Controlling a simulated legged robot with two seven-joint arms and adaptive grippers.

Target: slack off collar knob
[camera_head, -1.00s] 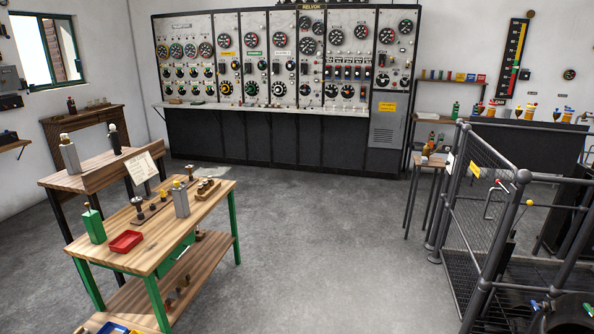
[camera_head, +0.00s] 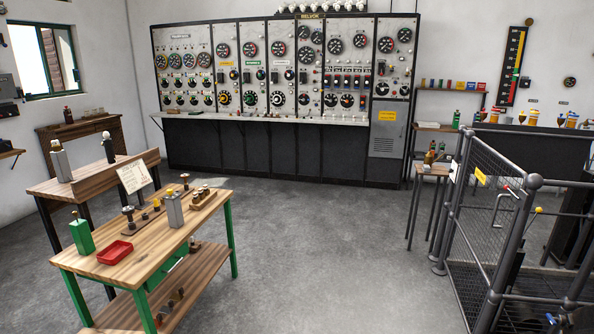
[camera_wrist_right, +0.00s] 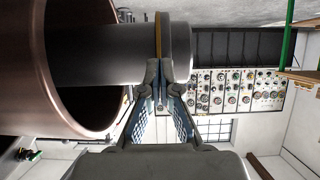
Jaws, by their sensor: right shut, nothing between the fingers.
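My right gripper (camera_wrist_right: 161,72) is in the right wrist view, its two blue-padded fingers close together with nothing held. The fingertips are close to a thick grey cylinder (camera_wrist_right: 100,55) with a narrow brass-coloured ring (camera_wrist_right: 158,35) and a paler grey end (camera_wrist_right: 180,50). I cannot tell whether they touch it. A large brown, copper-coloured round shell (camera_wrist_right: 55,112) surrounds the cylinder's left part. I cannot make out a collar knob for certain in either view. Neither gripper shows in the head view.
A wooden bench (camera_head: 150,258) with green legs stands left, with a red tray (camera_head: 115,252) and a green can (camera_head: 81,237). A mesh fence (camera_head: 478,215) with grey rails stands right. The switchboard (camera_head: 285,150) lines the back. Grey floor (camera_head: 330,250) between is clear.

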